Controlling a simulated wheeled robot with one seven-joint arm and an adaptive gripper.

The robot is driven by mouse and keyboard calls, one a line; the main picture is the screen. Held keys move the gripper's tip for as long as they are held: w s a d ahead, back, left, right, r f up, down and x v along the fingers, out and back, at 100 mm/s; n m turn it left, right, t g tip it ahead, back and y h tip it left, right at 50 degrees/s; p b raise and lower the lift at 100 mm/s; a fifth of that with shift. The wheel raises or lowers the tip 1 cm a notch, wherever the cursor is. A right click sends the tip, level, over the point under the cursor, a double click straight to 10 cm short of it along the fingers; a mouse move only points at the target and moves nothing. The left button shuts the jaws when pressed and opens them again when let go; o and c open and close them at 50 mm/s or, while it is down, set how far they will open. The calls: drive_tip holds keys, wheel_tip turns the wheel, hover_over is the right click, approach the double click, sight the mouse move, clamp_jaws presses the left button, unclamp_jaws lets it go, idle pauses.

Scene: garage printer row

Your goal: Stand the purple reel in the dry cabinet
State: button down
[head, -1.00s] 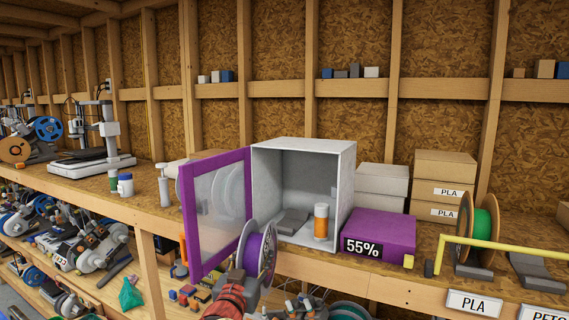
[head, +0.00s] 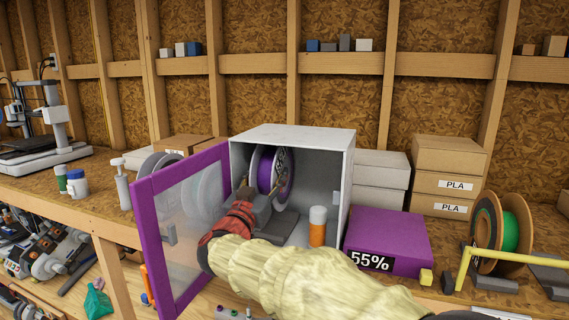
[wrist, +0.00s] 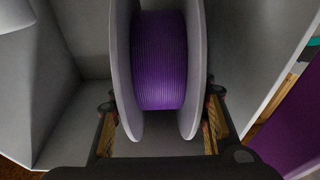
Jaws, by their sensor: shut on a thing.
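The purple reel (head: 267,170) is upright inside the open dry cabinet (head: 350,170), toward its left side. It has grey flanges and purple filament, and fills the middle of the wrist view (wrist: 160,60). My gripper (head: 260,190) reaches in through the front and is shut on the reel. In the wrist view its wood-coloured finger pads (wrist: 160,128) lie along the outsides of both flanges. A dark grey holder (head: 262,216) is on the cabinet floor below the reel, partly hidden by my gripper. I cannot tell whether the reel touches it.
The cabinet's purple-framed door (head: 140,225) stands open at left. An orange bottle with a white cap (head: 317,230) stands inside, right of my gripper. A purple box reading 55% (head: 388,235) sits right of the cabinet. A yellow bar (head: 500,245) and green reel (head: 508,233) are farther right.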

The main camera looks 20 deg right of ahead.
drive_tip(key=shift+w+d+r, duration=0.55)
drive_tip(key=shift+r, duration=0.4)
drive_tip(key=shift+s+f+b, duration=0.2)
drive_tip(key=shift+f+b, duration=0.8)
drive_tip(key=shift+f, duration=0.25)
drive_tip(key=shift+w+f+b, duration=0.2)
drive_tip(key=shift+f+b, duration=0.4)
drive_tip(key=shift+f, duration=0.5)
drive_tip(key=shift+s+f, duration=0.1)
drive_tip(key=shift+f, duration=0.15)
drive_tip(key=shift+f, duration=0.15)
